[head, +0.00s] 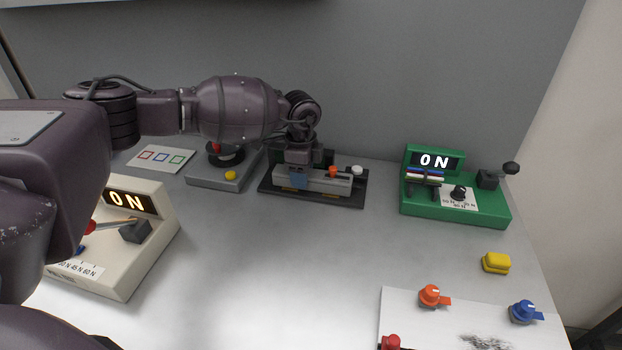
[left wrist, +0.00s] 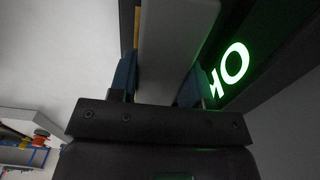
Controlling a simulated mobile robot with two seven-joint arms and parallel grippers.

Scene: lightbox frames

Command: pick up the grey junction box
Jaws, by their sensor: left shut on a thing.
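The grey junction box (head: 336,185) is a long light grey block at the black fixture (head: 350,201) near the back wall. My left gripper (head: 299,181) comes down from above and is shut on the box near its left part, with blue fingertips. In the left wrist view the grey box (left wrist: 172,45) lies between the blue fingers of my gripper (left wrist: 160,85). A green "OK" display (left wrist: 230,68) glows beside it. I cannot tell whether the box touches the fixture. My right gripper is not in view.
A grey box with a yellow button (head: 230,175) stands to the left. A green device (head: 455,205) reading "ON" stands right. A cream device (head: 120,240) reading "ON" is front left. A yellow block (head: 496,263) and coloured knobs (head: 430,295) lie front right. The middle table is clear.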

